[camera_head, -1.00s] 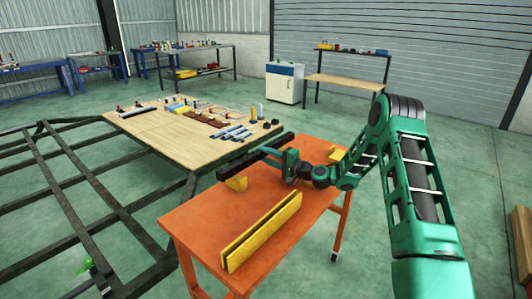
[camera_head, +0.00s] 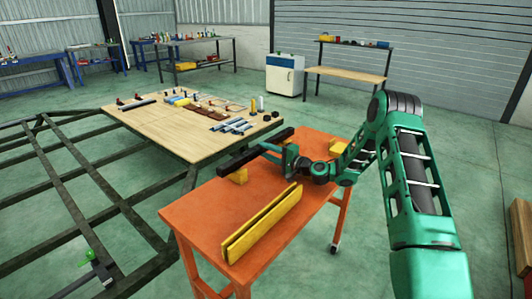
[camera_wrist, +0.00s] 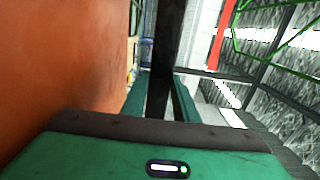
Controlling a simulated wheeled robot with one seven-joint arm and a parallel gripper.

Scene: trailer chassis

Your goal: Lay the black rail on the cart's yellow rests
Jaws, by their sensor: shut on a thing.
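The long black rail (camera_head: 237,161) is held near its middle by my gripper (camera_head: 274,152), above the far left edge of the orange cart (camera_head: 205,215). In the wrist view the rail (camera_wrist: 168,35) runs between the two green fingers of my gripper (camera_wrist: 160,88). One yellow rest (camera_head: 238,176) shows just under the rail's near end. I cannot tell whether they touch. Another yellow rest (camera_head: 338,150) stands at the cart's far right, partly behind my arm and clear of the rail.
A long yellow channel-shaped piece (camera_head: 262,226) lies along the cart's front. A wooden table (camera_head: 170,140) with small parts stands close behind the cart, left. A dark chassis frame (camera_head: 85,180) fills the left.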

